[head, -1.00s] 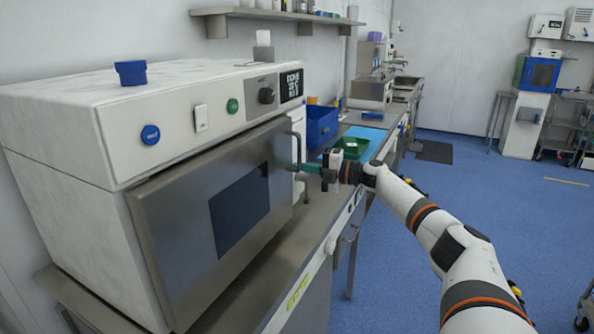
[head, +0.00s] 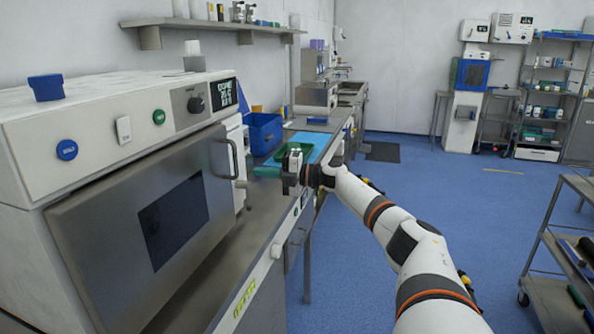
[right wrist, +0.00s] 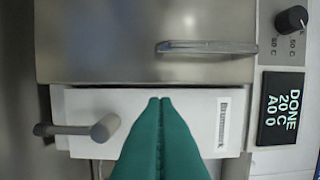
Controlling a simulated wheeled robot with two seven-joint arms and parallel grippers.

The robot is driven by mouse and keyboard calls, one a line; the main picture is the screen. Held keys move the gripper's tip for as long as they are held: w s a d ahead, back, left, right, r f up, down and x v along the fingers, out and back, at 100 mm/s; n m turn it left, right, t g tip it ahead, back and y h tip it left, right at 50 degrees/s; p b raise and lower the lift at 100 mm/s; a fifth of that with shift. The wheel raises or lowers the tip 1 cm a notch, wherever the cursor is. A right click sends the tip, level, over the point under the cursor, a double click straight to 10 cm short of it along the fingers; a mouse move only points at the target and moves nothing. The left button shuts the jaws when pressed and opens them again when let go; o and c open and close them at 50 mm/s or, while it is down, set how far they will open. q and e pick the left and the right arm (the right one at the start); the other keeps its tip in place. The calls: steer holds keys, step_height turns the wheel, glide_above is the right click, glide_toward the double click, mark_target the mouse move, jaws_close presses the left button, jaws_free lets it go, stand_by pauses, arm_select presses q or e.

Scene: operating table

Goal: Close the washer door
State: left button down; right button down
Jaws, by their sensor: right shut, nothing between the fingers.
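The washer door (head: 105,235), grey metal with a dark window, sits on the front of the white washer (head: 90,145). A dark gap runs along its top edge; I cannot tell how far it stands from the frame. Its bar handle (head: 233,158) is near its right edge and also shows in the right wrist view (right wrist: 207,47). My right gripper (head: 260,172) has teal fingers, shut and empty, right of the handle and apart from it. In the right wrist view its fingers (right wrist: 160,135) point at a white panel (right wrist: 205,118) beside the door. My left gripper is out of view.
A steel counter (head: 225,255) runs in front of and beyond the washer. A cart (head: 560,270) stands at right; blue floor between is clear.

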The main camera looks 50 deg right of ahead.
steer(key=s+d+b, duration=0.2)
steer(key=d, duration=0.5)
steer(key=shift+s+d+f, duration=0.15)
steer(key=shift+s+f, duration=0.2)
steer(key=shift+s, duration=0.05)
steer(key=shift+s, duration=0.1)
